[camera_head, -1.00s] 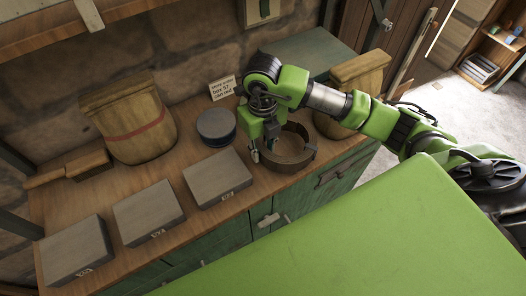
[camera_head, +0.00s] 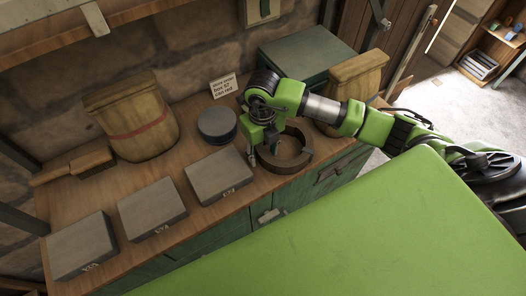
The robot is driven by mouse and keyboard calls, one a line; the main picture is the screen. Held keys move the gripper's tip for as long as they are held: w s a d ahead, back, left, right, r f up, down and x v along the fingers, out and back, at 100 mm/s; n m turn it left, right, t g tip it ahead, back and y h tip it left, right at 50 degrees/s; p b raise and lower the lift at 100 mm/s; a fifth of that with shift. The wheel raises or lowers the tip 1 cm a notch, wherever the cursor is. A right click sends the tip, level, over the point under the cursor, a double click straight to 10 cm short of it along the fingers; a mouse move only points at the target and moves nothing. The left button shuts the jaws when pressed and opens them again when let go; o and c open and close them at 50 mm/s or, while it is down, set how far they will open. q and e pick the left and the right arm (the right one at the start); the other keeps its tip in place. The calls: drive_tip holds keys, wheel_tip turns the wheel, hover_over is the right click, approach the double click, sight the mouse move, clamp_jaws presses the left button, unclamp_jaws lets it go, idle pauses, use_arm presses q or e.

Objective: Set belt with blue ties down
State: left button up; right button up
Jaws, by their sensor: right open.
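A dark brown belt (camera_head: 291,165), shaped as a ring, appears to lie flat on the wooden workbench (camera_head: 222,219) near its front edge. I cannot make out blue ties on it at this size. My right gripper (camera_head: 263,153) points down at the belt's left side, with its fingers open. Its wrist hides the back left part of the ring, and I cannot tell whether a finger still touches the belt. My left gripper is not in view.
Three grey boxes (camera_head: 219,175) with labels stand in a row left of the belt. A round dark tin (camera_head: 216,124), a small sign (camera_head: 223,86), sacks (camera_head: 131,116), a brush (camera_head: 75,165) and a green case (camera_head: 306,55) stand behind. A green surface (camera_head: 350,235) fills the foreground.

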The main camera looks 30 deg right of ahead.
wheel_tip(320, 180, up, 12)
drive_tip(key=b, duration=0.3)
drive_tip(key=shift+b, duration=0.35)
